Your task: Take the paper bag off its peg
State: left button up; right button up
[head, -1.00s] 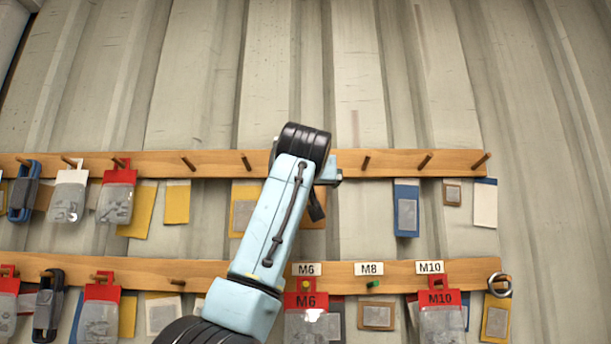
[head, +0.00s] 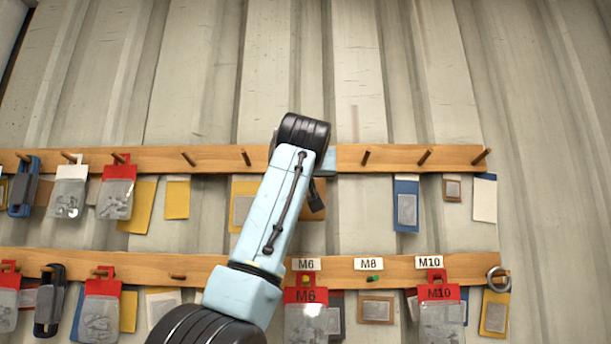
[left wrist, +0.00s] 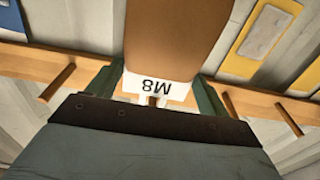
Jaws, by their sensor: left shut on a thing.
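The brown paper bag (left wrist: 175,38) fills the upper middle of the left wrist view, with a white M8 header (left wrist: 172,90) that reads upside down. My left gripper (left wrist: 157,86) has its green fingers on both sides of the header and is shut on the bag. In the head view my left arm covers most of the gripper and bag; only a brown edge of the bag (head: 319,211) shows right of the arm, below the upper rail. The bag's peg is mostly hidden, so I cannot tell whether the bag still hangs on it. My right gripper is not in view.
The upper wooden rail (head: 400,157) has bare pegs either side of my arm. The lower rail (head: 330,272) carries M6, M8 and M10 labels. Red-topped packs (head: 118,190) and a blue packet (head: 406,205) hang nearby. The corrugated wall above is clear.

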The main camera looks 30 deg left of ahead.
pick_arm(q)
jog(key=shift+r+b+v, duration=0.1)
jog(key=shift+b+v, duration=0.55)
jog(key=shift+v, duration=0.5)
jog(key=shift+r+b+v, duration=0.15)
jog(key=shift+b+v, duration=0.5)
jog(key=shift+v, duration=0.5)
jog(key=shift+b+v, duration=1.4)
jog(key=shift+v, duration=1.1)
